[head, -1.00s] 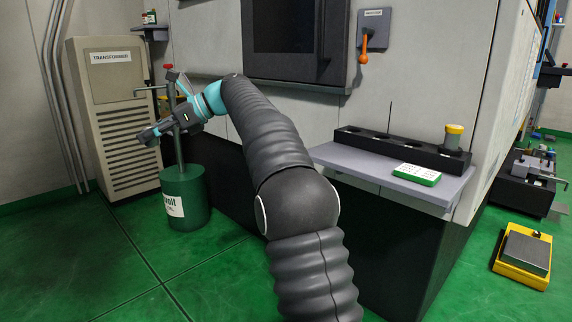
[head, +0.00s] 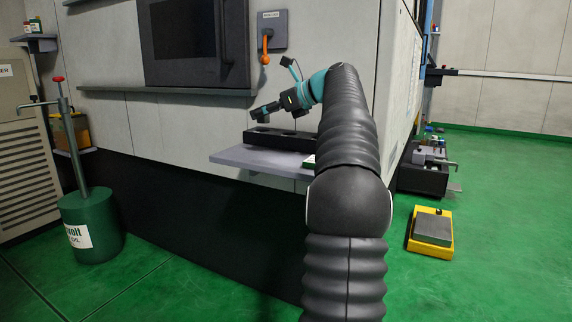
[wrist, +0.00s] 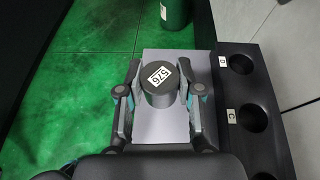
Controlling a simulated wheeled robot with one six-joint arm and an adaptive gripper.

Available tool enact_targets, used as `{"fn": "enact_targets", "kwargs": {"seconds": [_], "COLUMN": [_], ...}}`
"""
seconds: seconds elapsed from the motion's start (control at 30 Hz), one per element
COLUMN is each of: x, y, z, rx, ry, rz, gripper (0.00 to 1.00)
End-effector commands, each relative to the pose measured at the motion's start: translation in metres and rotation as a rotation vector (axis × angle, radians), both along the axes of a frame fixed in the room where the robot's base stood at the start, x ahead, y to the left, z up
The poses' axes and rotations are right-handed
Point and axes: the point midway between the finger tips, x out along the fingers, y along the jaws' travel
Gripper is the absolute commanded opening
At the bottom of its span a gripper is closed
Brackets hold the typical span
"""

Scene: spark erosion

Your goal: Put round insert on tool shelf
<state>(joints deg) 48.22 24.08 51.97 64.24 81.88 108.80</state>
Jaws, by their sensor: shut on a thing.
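The round insert (wrist: 159,84) is a dark cylinder with a white label reading 576. It is seen from above in the wrist view. My gripper (wrist: 159,76) is shut on it, one finger on each side. In the head view my gripper (head: 262,113) is over the left part of the grey shelf (head: 232,157) on the machine's front; the insert is hard to make out there. The shelf also shows beneath the insert in the wrist view (wrist: 188,60). Whether the insert touches the shelf cannot be told.
A black rack (head: 262,139) with round holes runs along the shelf's back; holes labelled D and C look empty in the wrist view (wrist: 245,95). A green-edged block (head: 309,162) is partly behind my arm. A green oil can (head: 92,225) stands on the floor left.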

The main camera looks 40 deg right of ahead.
Motion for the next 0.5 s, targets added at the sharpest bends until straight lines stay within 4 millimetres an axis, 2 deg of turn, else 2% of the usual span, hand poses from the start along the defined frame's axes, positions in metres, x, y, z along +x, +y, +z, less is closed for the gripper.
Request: {"fn": "enact_targets", "kwargs": {"seconds": [0.03, 0.1, 0.2, 0.5], "x": [-0.009, -0.017, -0.024, -0.025], "y": [-0.013, -0.024, -0.032, -0.034], "z": [0.000, 0.001, -0.002, -0.051], "rx": [-0.001, 0.000, 0.001, 0.002], "ry": [-0.002, -0.002, -0.002, 0.000], "rz": [-0.027, -0.052, -0.070, -0.075], "gripper": [0.00, 0.00, 0.00, 0.00]}}
